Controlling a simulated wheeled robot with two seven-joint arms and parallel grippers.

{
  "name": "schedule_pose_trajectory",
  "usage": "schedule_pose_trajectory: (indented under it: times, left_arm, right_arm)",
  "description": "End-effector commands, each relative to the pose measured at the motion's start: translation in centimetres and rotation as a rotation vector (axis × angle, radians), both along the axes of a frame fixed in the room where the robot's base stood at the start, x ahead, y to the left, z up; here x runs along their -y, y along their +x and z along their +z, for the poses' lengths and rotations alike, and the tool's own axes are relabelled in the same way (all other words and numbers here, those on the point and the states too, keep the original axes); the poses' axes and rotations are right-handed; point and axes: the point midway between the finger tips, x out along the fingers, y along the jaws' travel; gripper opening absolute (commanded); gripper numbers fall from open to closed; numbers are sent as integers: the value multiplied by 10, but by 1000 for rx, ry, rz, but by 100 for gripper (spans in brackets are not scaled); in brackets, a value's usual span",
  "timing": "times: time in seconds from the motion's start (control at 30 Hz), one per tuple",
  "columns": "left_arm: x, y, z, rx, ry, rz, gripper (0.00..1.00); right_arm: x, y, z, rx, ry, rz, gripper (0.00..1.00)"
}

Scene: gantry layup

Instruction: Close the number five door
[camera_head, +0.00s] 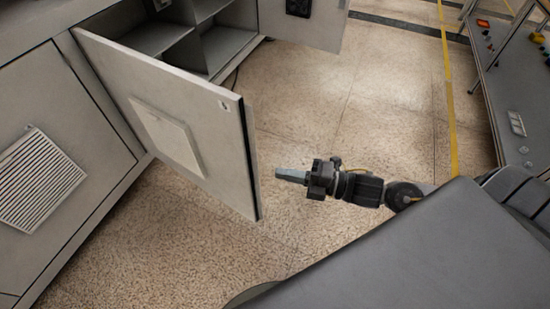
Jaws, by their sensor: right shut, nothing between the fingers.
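A light grey cabinet door (185,130) stands swung open at the left, hinged on its left side. It has a pale square panel on its face and a dark free edge. I cannot read a number on it. My right gripper (279,175) is shut and empty, just right of the door's free edge, with a small gap between them. It points left toward the door. My left gripper is out of view.
Open shelves (185,45) show behind the door. Another open door (305,18) stands further back. A closed panel with a vent (38,178) is at the left. A grey bench (515,90) with small items is at the right. The speckled floor (340,100) between is clear.

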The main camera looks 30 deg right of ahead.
Motion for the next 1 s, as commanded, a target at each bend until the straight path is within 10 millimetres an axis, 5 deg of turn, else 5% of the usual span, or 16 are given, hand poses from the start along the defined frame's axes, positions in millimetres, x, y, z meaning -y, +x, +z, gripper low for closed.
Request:
schedule_pose_trajectory:
  times: [0.47,0.7,1.0]
  left_arm:
    - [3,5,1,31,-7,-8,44]
    - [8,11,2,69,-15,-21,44]
    - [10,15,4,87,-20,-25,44]
  right_arm:
    - [-70,62,2,4,5,0,0]
    - [-40,76,-1,1,-2,-2,0]
    - [-33,79,0,0,0,-1,0]
